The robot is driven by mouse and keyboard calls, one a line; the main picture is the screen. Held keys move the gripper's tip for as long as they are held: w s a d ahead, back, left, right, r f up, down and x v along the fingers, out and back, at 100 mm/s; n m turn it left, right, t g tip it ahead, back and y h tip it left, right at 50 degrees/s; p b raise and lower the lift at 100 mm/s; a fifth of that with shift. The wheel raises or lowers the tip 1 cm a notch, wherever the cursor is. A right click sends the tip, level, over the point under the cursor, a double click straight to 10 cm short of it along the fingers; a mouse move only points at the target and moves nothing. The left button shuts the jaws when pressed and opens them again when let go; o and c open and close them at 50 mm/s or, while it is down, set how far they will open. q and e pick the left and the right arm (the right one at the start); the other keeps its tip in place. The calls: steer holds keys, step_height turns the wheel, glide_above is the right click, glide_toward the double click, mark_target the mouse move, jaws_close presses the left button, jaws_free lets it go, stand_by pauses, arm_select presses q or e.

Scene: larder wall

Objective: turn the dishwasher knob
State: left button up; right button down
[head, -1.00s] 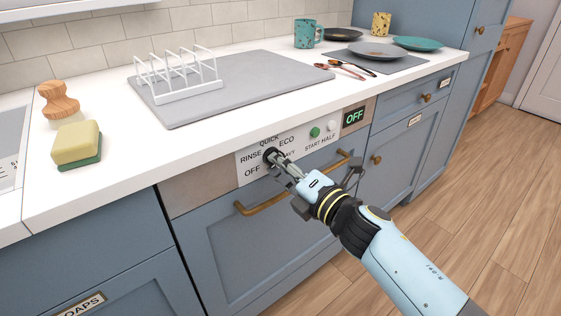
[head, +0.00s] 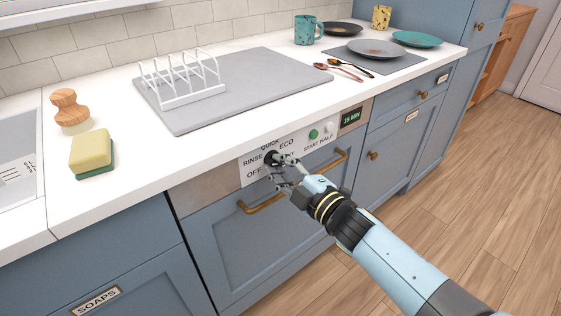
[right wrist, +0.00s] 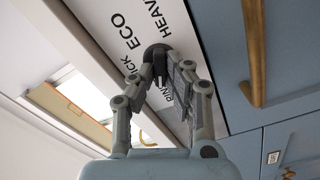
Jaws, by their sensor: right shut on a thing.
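The dark dishwasher knob (head: 270,157) sits on the white control panel (head: 250,175), ringed by the labels OFF, RINSE, QUICK, ECO and one partly hidden label. My right gripper (head: 274,163) is shut on the knob. In the right wrist view the round knob (right wrist: 157,53) shows between the fingertips (right wrist: 160,75), near the words ECO and HEAVY. The small display (head: 351,118) at the panel's right reads 15 MIN in green. A green button (head: 313,134) and a white button (head: 329,127) sit above START and HALF. My left gripper is not in view.
A brass handle (head: 262,204) runs across the blue dishwasher door (head: 235,245), just under my right gripper. On the white counter above stand a grey board (head: 262,88) with a white rack (head: 190,95), a sponge (head: 90,152) and a wooden brush (head: 70,108).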

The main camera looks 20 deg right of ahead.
steer(key=shift+m, duration=0.5)
steer(key=shift+f, duration=0.1)
steer(key=c, duration=1.4)
jaws_free()
steer(key=shift+o, duration=0.2)
steer(key=v, duration=1.2)
